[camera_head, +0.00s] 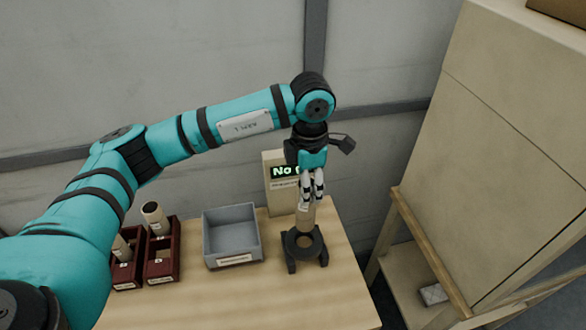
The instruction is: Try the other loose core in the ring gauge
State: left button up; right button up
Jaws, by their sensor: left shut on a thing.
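My left gripper (311,196) is shut on a pale tan core (306,217), which hangs upright below the fingers. The ring gauge (304,248) is a dark ring on a dark stand on the table. The core's lower end is at or just above the ring's opening; I cannot tell whether it has entered. Another pale core (154,217) leans up out of a dark red rack on the left, and one more (121,247) stands in the rack beside it. My right gripper is out of view.
A grey bin (231,263) with a label stands between the racks (162,275) and the gauge. A beige box with a partly hidden "No" display (283,171) stands behind the gauge. A large wooden cabinet (497,150) is at the right. The table front (250,305) is clear.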

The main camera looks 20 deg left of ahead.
pick_arm(q)
jog(key=shift+r+p, duration=0.8)
jog(key=shift+r, duration=1.2)
jog(key=shift+f, duration=0.1)
